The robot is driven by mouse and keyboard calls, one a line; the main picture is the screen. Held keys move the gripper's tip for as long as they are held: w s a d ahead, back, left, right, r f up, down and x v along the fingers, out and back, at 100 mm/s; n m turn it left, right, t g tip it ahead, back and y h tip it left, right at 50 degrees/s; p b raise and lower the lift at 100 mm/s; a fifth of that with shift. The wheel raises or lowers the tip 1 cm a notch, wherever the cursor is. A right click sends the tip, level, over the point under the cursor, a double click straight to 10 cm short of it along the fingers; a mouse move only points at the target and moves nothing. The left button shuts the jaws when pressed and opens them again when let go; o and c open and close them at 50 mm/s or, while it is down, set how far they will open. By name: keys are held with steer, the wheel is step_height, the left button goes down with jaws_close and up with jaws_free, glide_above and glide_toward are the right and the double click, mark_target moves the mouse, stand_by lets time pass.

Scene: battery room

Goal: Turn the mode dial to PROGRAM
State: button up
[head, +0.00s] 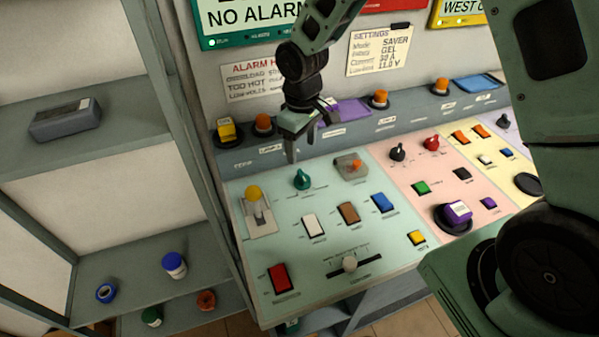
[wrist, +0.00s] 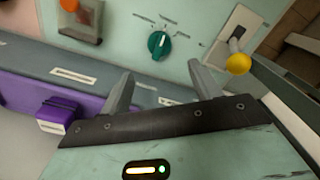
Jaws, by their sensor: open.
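A teal dial (head: 302,179) with small printed marks around it stands on the pale green panel; it also shows in the wrist view (wrist: 159,44). Its lettering is too small to read, so I cannot tell which mark is PROGRAM. A light pointer line on the knob points roughly up in the wrist view. My gripper (head: 308,142) is open and empty above the back edge of the panel, behind the dial. In the wrist view, the dial lies beyond the gap between the two fingertips (wrist: 161,72), and they are apart from it.
A yellow-knobbed lever (head: 254,194) stands left of the dial, and an orange-tipped switch (head: 352,166) right of it. Black (head: 398,151) and red (head: 432,143) knobs sit on the pink panel. A raised ledge (head: 350,121) with buttons runs behind. Shelves (head: 95,133) stand at left.

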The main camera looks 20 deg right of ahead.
mark_target(302, 175)
step_height(302, 175, down, 11)
steer(key=shift+r+p, duration=0.15)
steer(key=shift+p, duration=0.9)
steer(key=c, duration=1)
